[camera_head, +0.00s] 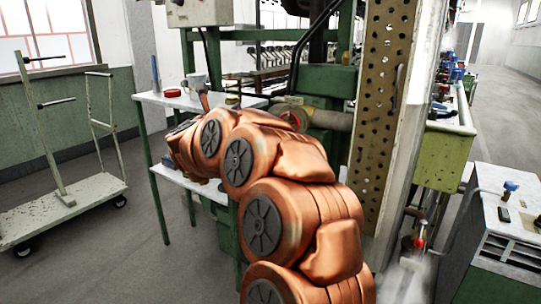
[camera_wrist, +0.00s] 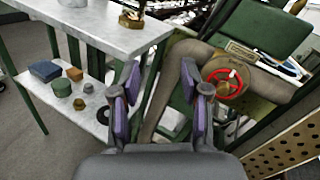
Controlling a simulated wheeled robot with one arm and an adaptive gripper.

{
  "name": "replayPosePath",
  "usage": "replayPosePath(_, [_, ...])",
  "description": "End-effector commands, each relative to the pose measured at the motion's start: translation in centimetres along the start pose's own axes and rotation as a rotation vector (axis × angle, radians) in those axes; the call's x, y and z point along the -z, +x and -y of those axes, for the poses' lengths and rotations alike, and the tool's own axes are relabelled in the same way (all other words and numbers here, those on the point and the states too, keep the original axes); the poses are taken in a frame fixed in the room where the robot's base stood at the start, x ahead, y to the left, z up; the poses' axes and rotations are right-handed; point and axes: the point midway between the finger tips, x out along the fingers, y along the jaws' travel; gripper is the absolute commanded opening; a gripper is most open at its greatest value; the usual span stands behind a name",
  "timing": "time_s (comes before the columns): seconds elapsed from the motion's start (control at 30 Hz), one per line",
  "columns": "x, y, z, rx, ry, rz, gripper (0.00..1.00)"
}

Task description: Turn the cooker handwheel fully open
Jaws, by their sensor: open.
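A red handwheel (camera_wrist: 226,84) sits on the round brass-coloured face of a thick grey-brown pipe in the wrist view. It shows small in the head view (camera_head: 293,119), partly behind my arm. My gripper (camera_wrist: 165,84) is open and empty, its two purple-padded fingers spread apart. The handwheel lies just to the right of the right finger and farther off, outside the gap between the fingers. I see no contact with it. In the head view my orange arm hides much of the area below the wheel, and I cannot make out the fingers there.
A white-topped table (camera_wrist: 95,28) with a green frame stands left of the gripper. Its lower shelf (camera_wrist: 92,112) holds several small blocks. A perforated post (camera_head: 385,95) stands right of the arm. A cart (camera_head: 70,205) is at far left, with open floor between.

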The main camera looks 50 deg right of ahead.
Motion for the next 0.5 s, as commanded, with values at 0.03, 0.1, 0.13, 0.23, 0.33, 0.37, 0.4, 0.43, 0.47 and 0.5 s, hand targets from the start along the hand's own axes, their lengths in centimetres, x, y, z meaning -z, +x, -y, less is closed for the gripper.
replayPosePath(0.03, [3.0,1.0,1.5,0.079,0.062,-0.022,0.46])
replayPosePath(0.1, [5.3,1.9,4.0,0.184,0.145,-0.045,0.46])
replayPosePath(0.13, [6.2,2.2,4.9,0.224,0.174,-0.052,0.46])
replayPosePath(0.23, [8.5,2.6,7.3,0.328,0.249,-0.067,0.46])
replayPosePath(0.33, [9.8,2.8,8.7,0.389,0.292,-0.076,0.46])
replayPosePath(0.37, [10.0,2.8,9.0,0.401,0.301,-0.076,0.46])
replayPosePath(0.4, [10.2,2.9,9.3,0.412,0.307,-0.077,0.46])
replayPosePath(0.43, [10.2,3.0,9.6,0.418,0.31,-0.077,0.46])
replayPosePath(0.47, [10.2,3.2,9.7,0.421,0.311,-0.077,0.46])
replayPosePath(0.5, [10.2,3.5,9.9,0.423,0.312,-0.077,0.46])
